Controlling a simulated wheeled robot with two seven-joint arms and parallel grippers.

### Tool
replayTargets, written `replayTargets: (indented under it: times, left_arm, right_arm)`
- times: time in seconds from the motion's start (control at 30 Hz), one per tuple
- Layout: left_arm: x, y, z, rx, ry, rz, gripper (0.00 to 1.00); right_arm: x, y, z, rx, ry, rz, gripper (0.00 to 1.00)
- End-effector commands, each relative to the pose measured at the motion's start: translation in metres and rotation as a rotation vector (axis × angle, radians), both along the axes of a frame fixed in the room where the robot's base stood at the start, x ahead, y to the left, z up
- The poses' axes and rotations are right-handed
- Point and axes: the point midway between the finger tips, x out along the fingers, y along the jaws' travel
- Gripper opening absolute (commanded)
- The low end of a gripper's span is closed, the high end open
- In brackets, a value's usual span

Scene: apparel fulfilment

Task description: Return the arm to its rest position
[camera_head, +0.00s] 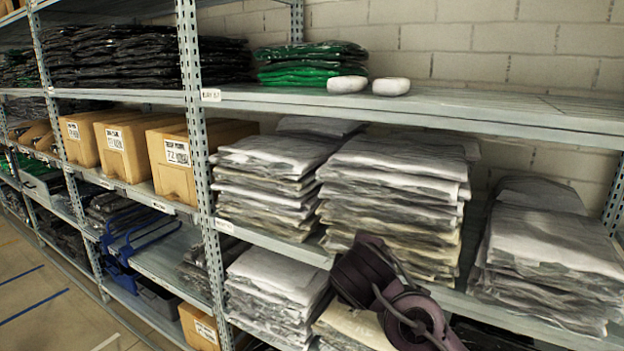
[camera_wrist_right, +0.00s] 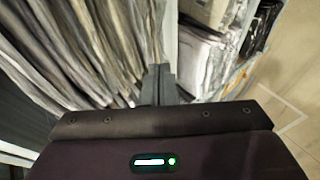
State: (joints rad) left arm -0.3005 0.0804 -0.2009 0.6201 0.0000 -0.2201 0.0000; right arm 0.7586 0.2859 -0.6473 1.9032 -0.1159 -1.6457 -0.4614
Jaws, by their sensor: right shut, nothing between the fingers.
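My right arm (camera_head: 400,310) comes in at the bottom of the head view, in front of the middle shelf and its stacks of bagged garments. Its fingers cannot be made out there. In the right wrist view my right gripper (camera_wrist_right: 158,84) is shut and empty, with its fingers together. Folded garment stacks (camera_wrist_right: 95,45) fill the left of that view, close to the fingers; I cannot tell whether they touch. My left gripper is in neither view.
Metal shelving (camera_head: 450,108) runs across the head view with an upright post (camera_head: 195,120). Grey-white garment stacks (camera_head: 395,190) stand on the middle shelf. Cardboard boxes (camera_head: 175,155) stand at left. Two white rounded objects (camera_head: 390,87) lie beside green garments (camera_head: 310,65). Open floor (camera_head: 40,300) shows at lower left.

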Motion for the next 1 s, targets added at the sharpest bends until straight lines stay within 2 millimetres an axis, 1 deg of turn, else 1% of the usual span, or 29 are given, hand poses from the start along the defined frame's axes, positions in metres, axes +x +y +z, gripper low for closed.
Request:
replayTargets:
  times: [0.03,0.07,0.1,0.17,0.2,0.27,0.3,0.37,0.4,0.5,0.6,0.7,1.0]
  left_arm:
    - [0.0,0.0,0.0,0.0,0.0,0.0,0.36]
    - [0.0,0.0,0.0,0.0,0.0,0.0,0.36]
    - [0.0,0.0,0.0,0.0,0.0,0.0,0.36]
    - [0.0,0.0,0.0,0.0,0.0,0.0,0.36]
    - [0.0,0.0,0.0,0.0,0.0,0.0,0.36]
    - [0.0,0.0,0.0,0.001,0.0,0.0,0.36]
    - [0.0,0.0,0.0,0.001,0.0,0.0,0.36]
    - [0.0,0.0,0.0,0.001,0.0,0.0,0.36]
    - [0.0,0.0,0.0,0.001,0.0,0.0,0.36]
    - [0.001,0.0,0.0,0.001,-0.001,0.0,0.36]
    - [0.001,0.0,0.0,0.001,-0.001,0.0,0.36]
    - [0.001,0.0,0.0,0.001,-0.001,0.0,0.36]
    - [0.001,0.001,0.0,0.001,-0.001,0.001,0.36]
  right_arm:
    - [-0.015,0.0,-0.03,0.073,0.051,-0.013,0.0]
    - [-0.023,0.0,-0.043,0.114,0.074,-0.026,0.0]
    - [-0.034,-0.002,-0.06,0.169,0.107,-0.045,0.0]
    - [-0.051,-0.006,-0.085,0.247,0.154,-0.081,0.0]
    - [-0.063,-0.009,-0.101,0.298,0.185,-0.108,0.0]
    - [-0.082,-0.014,-0.123,0.372,0.23,-0.157,0.0]
    - [-0.096,-0.019,-0.137,0.418,0.26,-0.192,0.0]
    - [-0.116,-0.027,-0.157,0.483,0.304,-0.251,0.0]
    - [-0.131,-0.033,-0.17,0.525,0.332,-0.294,0.0]
    - [-0.166,-0.048,-0.196,0.611,0.393,-0.406,0.0]
    - [-0.195,-0.061,-0.214,0.667,0.434,-0.499,0.0]
    - [-0.218,-0.073,-0.226,0.704,0.463,-0.578,0.0]
    - [-0.276,-0.1,-0.248,0.765,0.522,-0.771,0.0]
